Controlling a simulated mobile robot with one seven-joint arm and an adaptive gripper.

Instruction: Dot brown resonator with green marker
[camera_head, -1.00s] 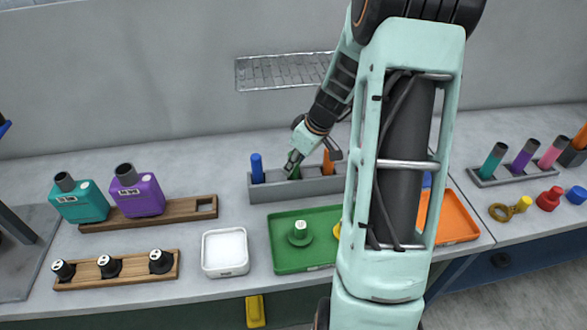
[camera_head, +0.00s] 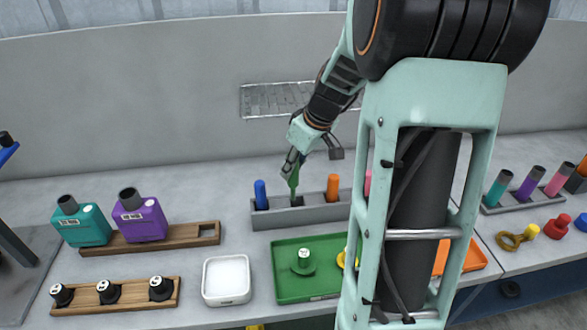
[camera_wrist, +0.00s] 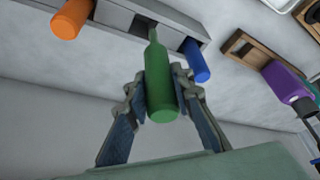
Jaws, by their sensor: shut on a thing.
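My gripper (camera_head: 291,163) is shut on the green marker (camera_head: 294,178), which hangs upright with its tip just above the dark slot in the grey marker rack. In the wrist view the green marker (camera_wrist: 161,88) sits between both fingers of the gripper (camera_wrist: 160,75), its narrow end toward the rack (camera_wrist: 112,14). An orange-brown tube (camera_head: 583,166), possibly the brown resonator, is cut off at the right edge; I cannot tell its exact colour. Teal (camera_head: 498,188), purple (camera_head: 528,182) and pink (camera_head: 559,180) tubes stand tilted to its left.
The rack (camera_head: 300,216) also holds blue (camera_head: 260,193) and orange (camera_head: 332,187) markers. In front lie a green tray (camera_head: 290,290), a white tray (camera_head: 227,297) and an orange tray (camera_head: 474,257). Mufflers (camera_head: 138,217) stand on a wooden rack at left. My arm hides the middle right.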

